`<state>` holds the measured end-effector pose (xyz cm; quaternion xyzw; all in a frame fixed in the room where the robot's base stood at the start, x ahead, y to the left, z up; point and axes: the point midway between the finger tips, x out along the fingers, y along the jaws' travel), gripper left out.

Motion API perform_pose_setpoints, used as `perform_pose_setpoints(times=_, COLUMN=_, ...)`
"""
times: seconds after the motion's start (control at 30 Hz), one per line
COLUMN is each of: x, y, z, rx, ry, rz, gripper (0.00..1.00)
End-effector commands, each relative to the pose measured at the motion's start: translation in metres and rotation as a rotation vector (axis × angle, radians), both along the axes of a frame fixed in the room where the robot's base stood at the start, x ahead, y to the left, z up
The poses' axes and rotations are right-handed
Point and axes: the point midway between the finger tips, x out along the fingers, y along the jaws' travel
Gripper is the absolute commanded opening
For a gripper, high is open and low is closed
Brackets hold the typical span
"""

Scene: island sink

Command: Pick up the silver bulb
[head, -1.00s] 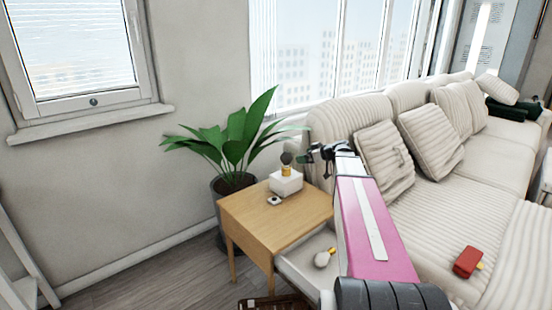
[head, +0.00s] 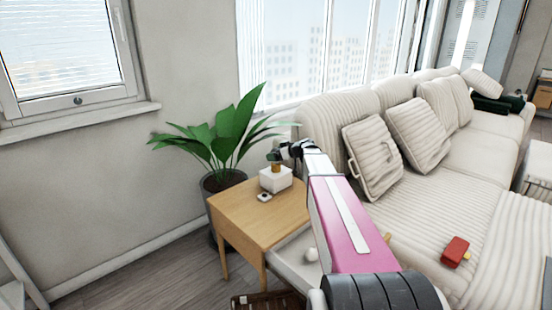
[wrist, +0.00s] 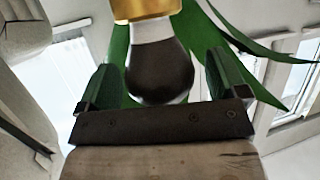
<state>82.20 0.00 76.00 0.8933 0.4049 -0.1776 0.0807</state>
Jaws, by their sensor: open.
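The silver bulb (wrist: 160,68), dark and shiny with a gold cap, fills the middle of the wrist view, where it appears upside down. In the head view it stands upright on a white box (head: 269,181), its gold base (head: 276,168) showing and its glass partly hidden by my gripper (head: 279,152). My gripper is open, with one green-grey finger on each side of the bulb in the wrist view. Gaps show between the fingers and the glass. A second, pale bulb (head: 311,254) lies in the open drawer, partly hidden by my arm.
The box and a small white item (head: 264,196) sit on a wooden side table (head: 245,222). A potted plant (head: 222,140) stands close behind. A striped sofa (head: 415,205) with cushions and a red object (head: 455,250) is at right. Open floor lies at left.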

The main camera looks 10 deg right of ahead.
Motion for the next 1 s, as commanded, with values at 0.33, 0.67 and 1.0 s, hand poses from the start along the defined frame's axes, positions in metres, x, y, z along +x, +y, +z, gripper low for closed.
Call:
perform_pose_setpoints(times=0.33, x=0.0, y=0.001, z=0.0, rx=0.0, ry=0.0, rz=0.0, gripper=0.46)
perform_pose_setpoints(times=0.67, x=0.0, y=0.001, z=0.0, rx=0.0, ry=0.0, rz=0.0, gripper=0.38)
perform_pose_setpoints(times=1.0, x=0.0, y=0.001, z=0.022, rx=-0.001, ry=-0.001, rz=0.0, gripper=0.38)
